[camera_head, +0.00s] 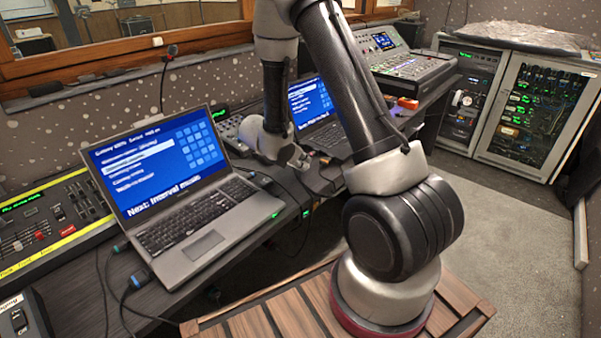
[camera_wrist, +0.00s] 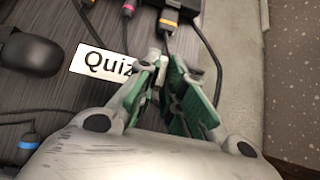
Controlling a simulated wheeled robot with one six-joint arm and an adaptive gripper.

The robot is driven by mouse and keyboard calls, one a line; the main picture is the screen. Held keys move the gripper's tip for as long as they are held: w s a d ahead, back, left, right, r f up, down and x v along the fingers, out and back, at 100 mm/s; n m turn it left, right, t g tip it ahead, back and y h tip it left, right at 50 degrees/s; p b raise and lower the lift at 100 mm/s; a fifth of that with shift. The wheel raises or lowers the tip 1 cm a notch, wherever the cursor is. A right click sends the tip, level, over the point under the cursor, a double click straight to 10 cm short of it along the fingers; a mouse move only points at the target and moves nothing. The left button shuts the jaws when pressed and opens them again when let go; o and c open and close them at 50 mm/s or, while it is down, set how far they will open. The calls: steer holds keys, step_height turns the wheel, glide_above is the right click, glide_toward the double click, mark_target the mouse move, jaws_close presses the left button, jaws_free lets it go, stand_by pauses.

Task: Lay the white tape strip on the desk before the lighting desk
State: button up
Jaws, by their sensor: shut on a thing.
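The white tape strip (camera_wrist: 97,63) shows in the wrist view with the black letters "Quiz". Its right end runs behind the left finger of my gripper (camera_wrist: 166,72), which is shut on it. The fingers have green inner pads. In the head view my gripper (camera_head: 298,158) is low over the dark desk, right of the open laptop; the strip cannot be made out there. A fader console (camera_head: 50,222) with a yellow edge and green display is at the far left. Another console (camera_head: 412,66) with a screen stands at the back. Which one is the lighting desk is unclear.
An open laptop (camera_head: 195,195) stands at the front of the desk, and a second laptop (camera_head: 315,115) is behind my arm. Cables and plugs lie near my gripper. A dark rounded object (camera_wrist: 30,52) is left of the strip. An equipment rack (camera_head: 535,115) stands at the right.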

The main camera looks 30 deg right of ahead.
steer(key=shift+f, duration=2.05)
steer(key=shift+f, duration=0.15)
steer(key=o, duration=0.7)
